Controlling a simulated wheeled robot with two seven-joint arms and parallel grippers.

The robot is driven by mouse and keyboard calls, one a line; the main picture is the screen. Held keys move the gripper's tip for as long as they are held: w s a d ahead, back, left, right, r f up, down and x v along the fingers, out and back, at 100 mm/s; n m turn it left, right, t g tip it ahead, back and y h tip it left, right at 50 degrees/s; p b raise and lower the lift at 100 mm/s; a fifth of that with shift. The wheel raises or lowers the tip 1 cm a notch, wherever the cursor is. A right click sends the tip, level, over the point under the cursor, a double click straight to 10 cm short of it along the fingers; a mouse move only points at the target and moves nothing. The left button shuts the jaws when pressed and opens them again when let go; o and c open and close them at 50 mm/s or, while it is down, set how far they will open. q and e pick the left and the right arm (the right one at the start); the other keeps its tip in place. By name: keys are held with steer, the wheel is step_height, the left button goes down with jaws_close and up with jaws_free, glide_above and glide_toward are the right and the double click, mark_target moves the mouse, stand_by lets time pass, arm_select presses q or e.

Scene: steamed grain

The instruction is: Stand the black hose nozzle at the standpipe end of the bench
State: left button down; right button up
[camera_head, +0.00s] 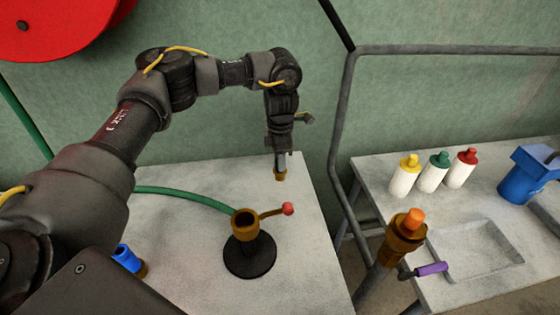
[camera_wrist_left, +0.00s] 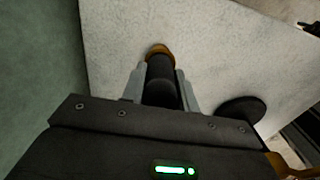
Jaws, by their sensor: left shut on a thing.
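My left gripper (camera_head: 281,150) is shut on the black hose nozzle over the far right part of the pale bench (camera_head: 185,180). The nozzle's brass end (camera_head: 280,174) points down, close to the bench top; I cannot tell if it touches. In the left wrist view the black nozzle (camera_wrist_left: 161,72) sits between the two grey fingers (camera_wrist_left: 160,88), brass collar outward. A brass pipe with an orange cap (camera_head: 405,235) and purple lever stands off the bench's right edge, perhaps the standpipe. My right gripper is not in view.
A brass valve (camera_head: 245,222) with a red-knobbed lever stands on a black disc, a green hose (camera_head: 185,193) behind it. Across a gap, a sink table holds several bottles (camera_head: 433,172) and a blue bucket (camera_head: 528,178).

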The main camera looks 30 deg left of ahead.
arm_select(q)
steer(key=shift+w+f, duration=0.1)
steer(key=shift+f, duration=0.4)
steer(key=c, duration=1.1)
jaws_free()
steer(key=shift+f, duration=0.1)
steer(key=shift+o, duration=0.2)
step_height(320, 180, up, 13)
steer(key=shift+d+f+p, duration=0.1)
steer(key=shift+d+p, duration=0.05)
steer(key=shift+p, duration=0.25)
